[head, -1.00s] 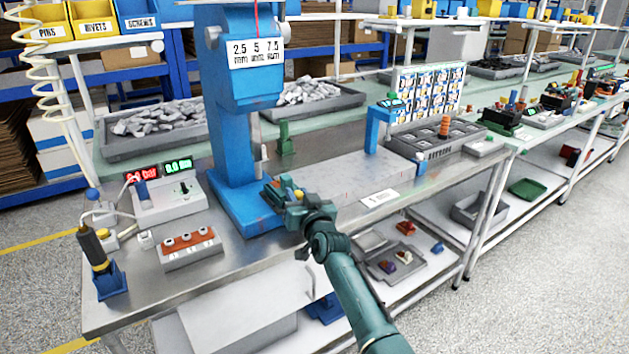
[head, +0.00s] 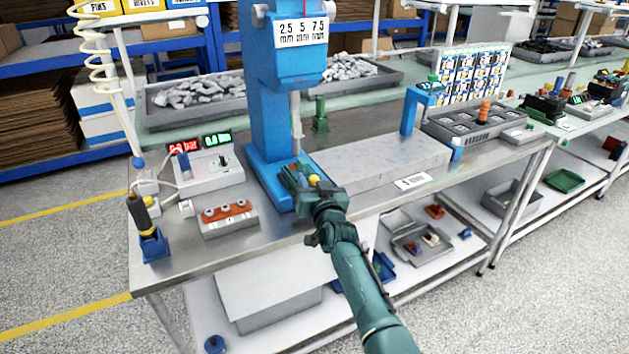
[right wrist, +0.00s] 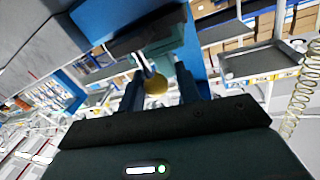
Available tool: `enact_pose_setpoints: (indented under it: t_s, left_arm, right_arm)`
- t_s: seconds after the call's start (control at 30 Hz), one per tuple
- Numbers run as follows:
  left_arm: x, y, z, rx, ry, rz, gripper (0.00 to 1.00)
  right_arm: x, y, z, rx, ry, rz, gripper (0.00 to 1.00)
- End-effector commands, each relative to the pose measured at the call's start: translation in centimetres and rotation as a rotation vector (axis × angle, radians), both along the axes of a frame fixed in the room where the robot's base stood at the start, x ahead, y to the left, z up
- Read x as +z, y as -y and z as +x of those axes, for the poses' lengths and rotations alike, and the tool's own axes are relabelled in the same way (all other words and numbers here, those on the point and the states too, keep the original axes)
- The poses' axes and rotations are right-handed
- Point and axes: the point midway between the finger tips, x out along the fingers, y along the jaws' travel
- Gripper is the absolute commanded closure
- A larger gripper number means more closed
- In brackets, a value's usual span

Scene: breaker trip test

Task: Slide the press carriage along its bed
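The blue press (head: 268,110) stands on the steel bench, with a scale plate on its head. At its foot is a dark green carriage (head: 294,177) with a yellow knob (head: 314,180), by the blue base and the left end of a long grey bed (head: 380,160). My right gripper (head: 318,187) is at the carriage's near side and partly hides it. In the right wrist view, its two fingers (right wrist: 158,88) stand apart either side of the round yellow knob (right wrist: 155,82), with gaps visible. My left gripper is not in view.
A control box with red and green displays (head: 208,170) and a grey block with red-brown parts (head: 229,217) stand left of the press. A blue gate (head: 411,108) and compartment tray (head: 475,128) stand right. Grey parts bins (head: 195,112) lie behind.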

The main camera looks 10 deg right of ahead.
Motion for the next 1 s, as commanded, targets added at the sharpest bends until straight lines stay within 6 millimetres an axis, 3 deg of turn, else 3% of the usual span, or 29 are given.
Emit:
enact_pose_setpoints:
  t_s: [0.13,0.47,0.8,1.0]
  left_arm:
    - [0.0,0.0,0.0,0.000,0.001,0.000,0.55]
    - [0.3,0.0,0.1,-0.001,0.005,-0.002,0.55]
    - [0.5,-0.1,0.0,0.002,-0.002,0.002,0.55]
    - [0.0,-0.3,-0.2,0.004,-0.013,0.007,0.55]
  right_arm:
    - [-0.1,-0.1,0.0,0.002,-0.003,0.001,0.56]
    - [0.8,0.1,0.0,-0.001,0.001,0.001,0.56]
    - [7.0,0.0,0.0,-0.001,0.002,0.004,0.56]
    - [9.4,0.0,0.0,0.001,-0.001,0.001,0.56]
